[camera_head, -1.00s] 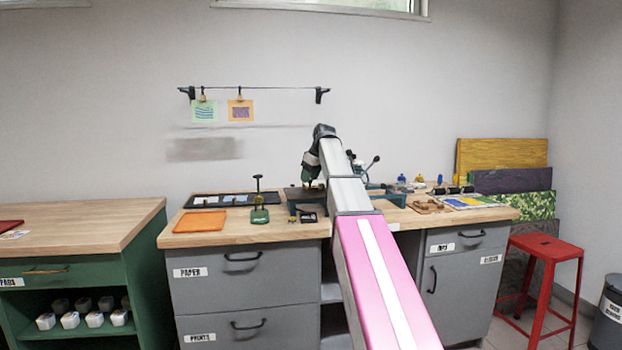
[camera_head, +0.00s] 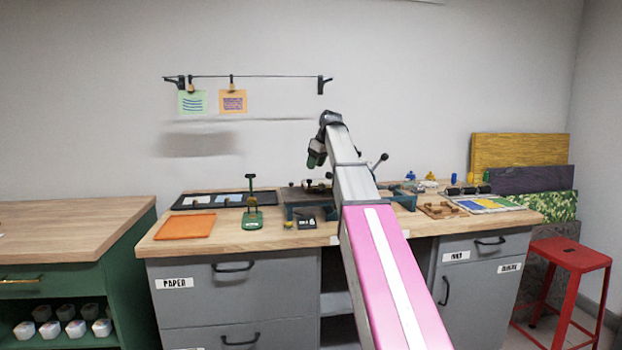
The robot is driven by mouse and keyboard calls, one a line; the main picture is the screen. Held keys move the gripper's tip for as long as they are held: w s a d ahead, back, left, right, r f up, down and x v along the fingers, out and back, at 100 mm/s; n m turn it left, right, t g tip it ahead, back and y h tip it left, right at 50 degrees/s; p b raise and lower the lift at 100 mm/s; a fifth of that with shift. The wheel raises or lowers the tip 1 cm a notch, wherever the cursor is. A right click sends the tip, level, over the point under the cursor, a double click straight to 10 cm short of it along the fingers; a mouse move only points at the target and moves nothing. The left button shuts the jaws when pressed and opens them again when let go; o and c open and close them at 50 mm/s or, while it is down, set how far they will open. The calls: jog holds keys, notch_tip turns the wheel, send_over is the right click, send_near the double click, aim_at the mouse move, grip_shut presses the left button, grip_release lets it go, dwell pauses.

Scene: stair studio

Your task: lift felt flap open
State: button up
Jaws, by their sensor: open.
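My gripper (camera_head: 314,164) hangs at the end of my arm, above the press (camera_head: 296,205) on the wooden workbench. Its jaws are small and dark in this view, and I see nothing held in them. The press has a dark bed and a teal frame; my arm covers much of its middle and right side. I cannot make out the felt flap on it for certain. A flat orange sheet (camera_head: 185,226) lies at the left front of the bench, apart from the gripper.
A green stamp-like tool (camera_head: 252,220) stands left of the press, before a dark tray (camera_head: 222,200). A small dark block (camera_head: 307,222) sits in front of the press. Brown pieces on a board (camera_head: 443,210) lie to the right. A red stool (camera_head: 570,255) stands at the right.

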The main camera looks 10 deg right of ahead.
jog(key=x, duration=0.7)
jog(key=shift+c, duration=0.3)
grip_shut()
